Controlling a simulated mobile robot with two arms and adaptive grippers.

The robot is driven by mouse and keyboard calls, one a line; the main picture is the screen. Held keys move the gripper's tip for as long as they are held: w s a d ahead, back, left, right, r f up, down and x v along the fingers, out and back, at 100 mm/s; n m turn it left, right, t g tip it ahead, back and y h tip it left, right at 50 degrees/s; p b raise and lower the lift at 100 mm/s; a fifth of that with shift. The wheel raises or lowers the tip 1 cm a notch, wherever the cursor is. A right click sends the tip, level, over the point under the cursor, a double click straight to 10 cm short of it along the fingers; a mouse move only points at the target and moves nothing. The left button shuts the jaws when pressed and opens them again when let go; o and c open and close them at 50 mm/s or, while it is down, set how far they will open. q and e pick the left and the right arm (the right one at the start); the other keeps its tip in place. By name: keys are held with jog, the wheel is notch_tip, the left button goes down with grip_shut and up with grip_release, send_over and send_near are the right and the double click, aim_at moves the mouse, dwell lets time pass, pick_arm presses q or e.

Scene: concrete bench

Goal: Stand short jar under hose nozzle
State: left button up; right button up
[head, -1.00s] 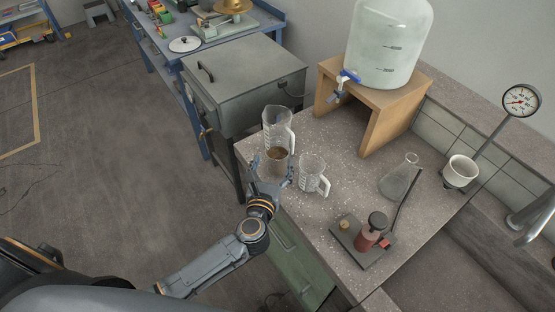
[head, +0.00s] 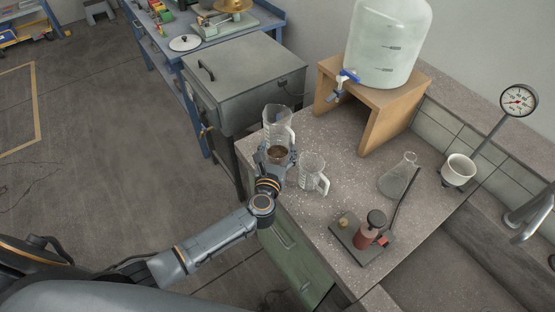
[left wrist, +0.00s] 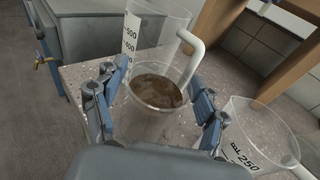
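A clear short jar with brown contents (left wrist: 157,92) stands near the bench's left edge, in front of a tall measuring jug (head: 278,122). In the head view the jar's brown top (head: 277,154) shows above my left gripper (head: 277,158). In the left wrist view my left gripper (left wrist: 154,85) is open, with one finger on each side of the jar; a gap seems to show beside it. The lower jar is partly hidden. A water tank (head: 388,45) has a blue-handled tap (head: 346,77). I cannot tell which part is the hose nozzle. My right gripper is not in view.
A smaller measuring jug (head: 312,172) stands close on the right. A wooden stand (head: 395,98) holds the tank. A flask (head: 397,178), a red device on a plate (head: 367,236) and a white cup (head: 459,169) stand farther right. Mid-bench is mostly clear.

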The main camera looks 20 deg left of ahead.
pick_arm(q)
jog(key=c, duration=0.7)
jog(key=shift+c, duration=0.2)
jog(key=shift+r, duration=0.15)
